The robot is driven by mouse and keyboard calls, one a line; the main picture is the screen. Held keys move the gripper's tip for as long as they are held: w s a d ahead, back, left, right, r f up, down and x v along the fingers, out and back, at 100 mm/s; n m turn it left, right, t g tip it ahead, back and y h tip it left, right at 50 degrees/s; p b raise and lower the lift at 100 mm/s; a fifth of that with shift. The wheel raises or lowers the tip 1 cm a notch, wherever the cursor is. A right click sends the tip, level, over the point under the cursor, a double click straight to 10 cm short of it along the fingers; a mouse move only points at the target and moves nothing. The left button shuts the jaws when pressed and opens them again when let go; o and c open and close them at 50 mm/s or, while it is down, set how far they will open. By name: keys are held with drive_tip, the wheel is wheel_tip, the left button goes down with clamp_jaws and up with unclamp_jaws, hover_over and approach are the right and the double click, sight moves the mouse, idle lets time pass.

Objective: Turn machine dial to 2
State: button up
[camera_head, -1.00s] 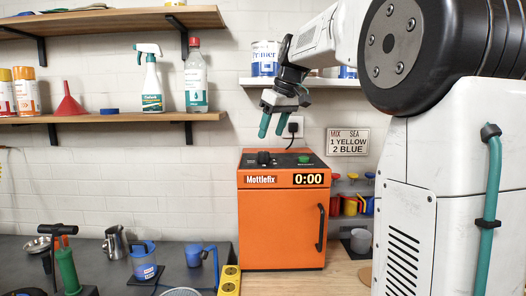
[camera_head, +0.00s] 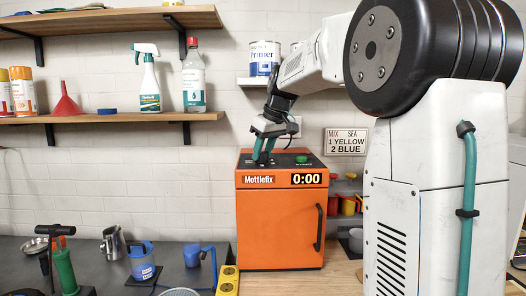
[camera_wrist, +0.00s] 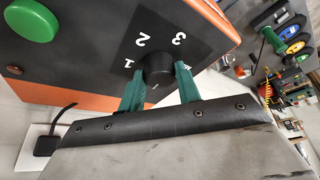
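The orange Mottlefix machine (camera_head: 279,225) stands on the bench, its display reading 0:00. Its black dial (camera_wrist: 157,68) sits on the dark top panel, with the numerals 1, 2 and 3 (camera_wrist: 144,40) printed around it in the wrist view. My gripper (camera_wrist: 158,84) has one green finger on each side of the dial, and both appear to press against it. In the head view my gripper (camera_head: 264,151) reaches down to the panel, and its fingers hide the dial. A small pale mark shows on the dial, but its setting is not clear.
A green button (camera_head: 302,159) sits on the panel right of the dial, large in the wrist view. A sign (camera_head: 346,142) on the wall reads 1 YELLOW, 2 BLUE. A shelf with a Primer can (camera_head: 264,57) is above. A yellow power strip (camera_head: 228,280) lies left of the machine.

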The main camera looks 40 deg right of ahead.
drive_tip(key=shift+m, duration=0.3)
drive_tip(key=shift+c, duration=0.3)
drive_tip(key=m+h, duration=0.1)
drive_tip(key=m, duration=0.1)
drive_tip(key=m+h, duration=0.1)
drive_tip(key=m, duration=0.2)
drive_tip(key=shift+a, duration=0.2)
drive_tip(key=m+h, duration=0.1)
drive_tip(key=m, duration=0.2)
drive_tip(key=m+g+h, duration=0.1)
drive_tip(key=m, duration=0.1)
drive_tip(key=shift+w+a+m, duration=0.1)
drive_tip(key=shift+w+m, duration=0.05)
drive_tip(key=shift+m, duration=0.25)
drive_tip(key=m+g, duration=0.1)
drive_tip(key=m, duration=0.2)
drive_tip(key=m+g+h, duration=0.1)
drive_tip(key=m, duration=0.2)
drive_tip(key=shift+w+a+g, duration=0.1)
drive_tip(key=shift+w+g, duration=0.05)
drive_tip(key=shift+g, duration=0.15)
drive_tip(key=m+g, duration=0.2)
drive_tip(key=m, duration=0.4)
drive_tip(key=shift+w, duration=0.1)
drive_tip(key=shift+m, duration=0.3)
drive_tip(key=o, duration=1)
drive_tip(key=shift+c, duration=0.2)
